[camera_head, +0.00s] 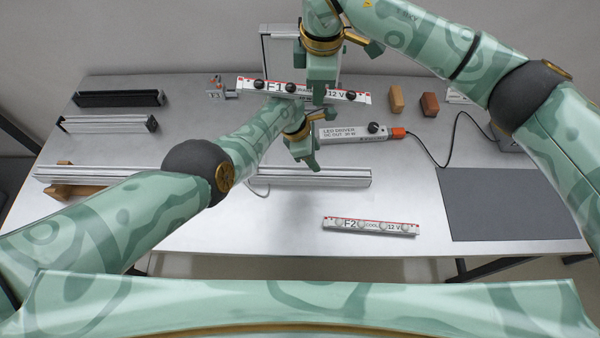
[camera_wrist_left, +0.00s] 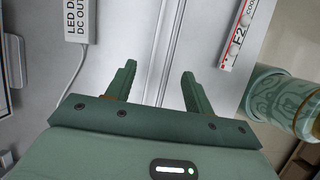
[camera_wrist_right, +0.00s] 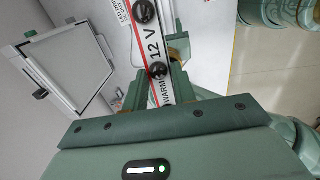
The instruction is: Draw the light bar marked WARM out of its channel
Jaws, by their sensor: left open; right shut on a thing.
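The light bar marked F1, WARM and 12 V (camera_head: 345,96) is a white strip with red edge marks and dark round knobs; the word WARM reads in the right wrist view (camera_wrist_right: 157,43). My right gripper (camera_head: 318,98) is shut on its middle and holds it near the back of the table. A long silver channel (camera_head: 330,178) lies across the table in front. My left gripper (camera_head: 308,162) is open and empty above this channel; its two fingers stand apart in the left wrist view (camera_wrist_left: 157,80). My left arm hides part of the channel.
A bar marked F2 COOL (camera_head: 370,227) lies at the front. An LED driver (camera_head: 345,132) with an orange plug and black cable lies behind the channel. A grey mat (camera_head: 500,205) is at right. Two small blocks (camera_head: 429,104) and a white-framed panel (camera_head: 280,45) stand at the back.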

